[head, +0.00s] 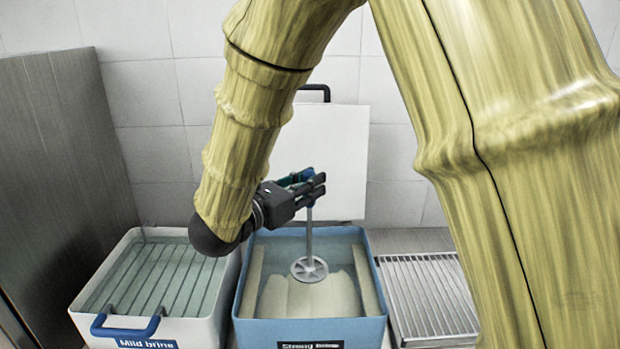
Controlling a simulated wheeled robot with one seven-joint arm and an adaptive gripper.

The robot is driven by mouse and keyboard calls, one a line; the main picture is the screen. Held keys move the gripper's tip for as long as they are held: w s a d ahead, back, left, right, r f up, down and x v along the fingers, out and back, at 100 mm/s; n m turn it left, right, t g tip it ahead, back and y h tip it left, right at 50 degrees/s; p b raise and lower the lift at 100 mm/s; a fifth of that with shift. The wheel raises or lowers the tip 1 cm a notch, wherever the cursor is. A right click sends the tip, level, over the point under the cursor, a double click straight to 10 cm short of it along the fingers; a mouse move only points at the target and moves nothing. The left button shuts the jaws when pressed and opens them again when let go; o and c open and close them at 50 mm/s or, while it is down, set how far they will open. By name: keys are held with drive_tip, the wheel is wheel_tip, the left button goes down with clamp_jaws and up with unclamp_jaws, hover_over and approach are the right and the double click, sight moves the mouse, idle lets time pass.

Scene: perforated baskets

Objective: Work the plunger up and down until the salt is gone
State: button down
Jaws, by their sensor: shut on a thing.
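The plunger (309,238) is a grey upright rod with a round perforated disc (309,269) at its lower end. My gripper (312,188) is shut on the upper part of the plunger. The disc is over the middle of the blue tub (374,290), whose front label reads "Strong", with the rest hard to read. Inside this tub, pale heaped material (285,296), perhaps salt, shows under and around the disc. I cannot tell whether the disc touches it or where the liquid surface lies.
A white tub (87,318) labelled "Mild brine", with a blue handle and a barred rack inside, stands left. A metal rack (431,292) lies right. A white board (340,140) with a dark handle stands behind the blue tub. A grey panel (60,160) bounds the left side.

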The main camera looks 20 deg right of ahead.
sight(308, 219)
drive_tip(key=shift+f+b, duration=4.05)
drive_tip(key=shift+b, duration=0.7)
